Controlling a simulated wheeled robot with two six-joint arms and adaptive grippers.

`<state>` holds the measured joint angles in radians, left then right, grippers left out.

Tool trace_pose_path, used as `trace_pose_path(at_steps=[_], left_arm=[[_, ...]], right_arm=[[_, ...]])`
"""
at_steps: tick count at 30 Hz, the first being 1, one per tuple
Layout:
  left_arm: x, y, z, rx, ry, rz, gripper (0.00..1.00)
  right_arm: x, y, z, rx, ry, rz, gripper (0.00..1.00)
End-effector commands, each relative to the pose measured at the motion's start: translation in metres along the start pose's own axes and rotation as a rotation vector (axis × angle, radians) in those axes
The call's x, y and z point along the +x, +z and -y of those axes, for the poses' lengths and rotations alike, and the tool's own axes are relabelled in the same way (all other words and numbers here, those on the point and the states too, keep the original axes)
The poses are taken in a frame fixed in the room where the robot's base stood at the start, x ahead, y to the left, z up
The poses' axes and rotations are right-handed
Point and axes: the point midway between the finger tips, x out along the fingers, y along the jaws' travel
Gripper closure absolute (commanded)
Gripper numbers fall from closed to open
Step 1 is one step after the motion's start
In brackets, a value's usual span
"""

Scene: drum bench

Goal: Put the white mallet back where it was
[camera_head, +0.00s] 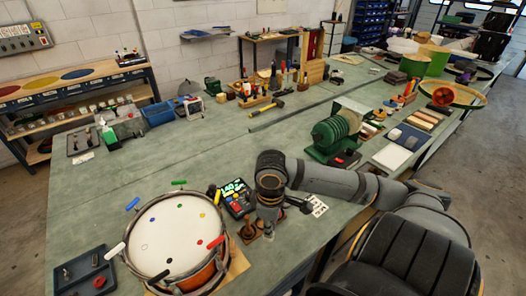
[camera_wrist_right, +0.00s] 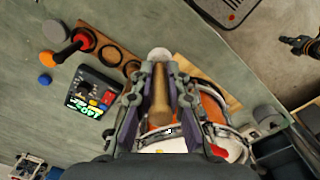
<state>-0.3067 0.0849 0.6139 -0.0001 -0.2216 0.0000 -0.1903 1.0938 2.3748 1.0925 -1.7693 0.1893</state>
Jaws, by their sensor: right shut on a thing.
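My right gripper (camera_wrist_right: 160,82) is shut on the wooden handle of the white mallet (camera_wrist_right: 161,54). Its pale round head shows just past the fingertips in the wrist view. In the head view my right gripper (camera_head: 268,224) points down at the right of the drum, and I cannot make out the mallet there. A wooden holder (camera_wrist_right: 118,50) with round rings is beside the gripper; a red-and-black mallet (camera_wrist_right: 75,45) is at its far end, and other rings look empty. The gripper partly hides the holder in the head view. My left gripper is not in view.
The drum (camera_head: 165,235), with coloured dots, stands close to the left of the gripper. A small keypad with a lit display (camera_head: 235,195) is just behind. A dark tray (camera_head: 84,280) lies at front left. The bench middle is clear; a green machine (camera_head: 335,135) stands farther right.

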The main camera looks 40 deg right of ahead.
Motion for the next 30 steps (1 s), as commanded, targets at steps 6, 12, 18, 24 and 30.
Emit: trace_pose_path(at_steps=[6, 12, 18, 24, 30], left_arm=[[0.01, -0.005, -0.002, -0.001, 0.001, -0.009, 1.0], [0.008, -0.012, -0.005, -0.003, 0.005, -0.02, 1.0], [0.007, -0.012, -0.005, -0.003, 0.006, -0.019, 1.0], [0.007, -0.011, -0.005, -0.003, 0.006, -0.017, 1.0], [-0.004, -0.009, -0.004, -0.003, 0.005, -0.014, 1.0]], right_arm=[[0.029, -0.028, -0.054, 0.01, -0.01, -0.006, 1.0], [0.067, -0.044, -0.093, 0.008, -0.009, -0.001, 1.0], [0.087, -0.051, -0.109, 0.004, -0.003, -0.001, 1.0], [0.097, -0.053, -0.115, 0.005, -0.005, 0.001, 1.0], [0.123, -0.052, -0.114, 0.003, -0.004, 0.001, 1.0]])
